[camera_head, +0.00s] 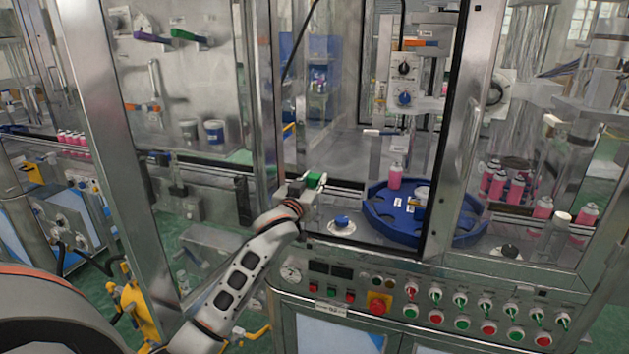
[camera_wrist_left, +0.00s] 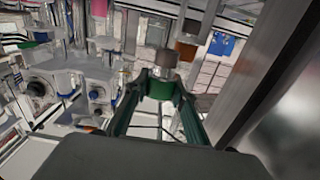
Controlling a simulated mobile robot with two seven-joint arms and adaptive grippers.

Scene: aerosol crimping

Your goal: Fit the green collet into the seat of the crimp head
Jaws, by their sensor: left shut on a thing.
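My left gripper (camera_head: 312,186) reaches in from the lower left through the open front of the machine. It is shut on the green collet (camera_head: 316,180), which shows as a small bright green piece at the fingertips. In the left wrist view the gripper (camera_wrist_left: 160,88) has its fingers on both sides of the green collet (camera_wrist_left: 161,91), and a dark brownish cylinder stands beyond it. Inside the machine, a grey unit with dials (camera_head: 404,82) is mounted above the turntable. I cannot tell the crimp head's seat for certain. My right gripper is not in view.
A blue turntable (camera_head: 385,222) with a pink can (camera_head: 394,177) on it lies right of the gripper. A metal door post (camera_head: 455,130) stands right. A control panel (camera_head: 440,305) with several buttons is below. More pink cans (camera_head: 515,188) stand at right.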

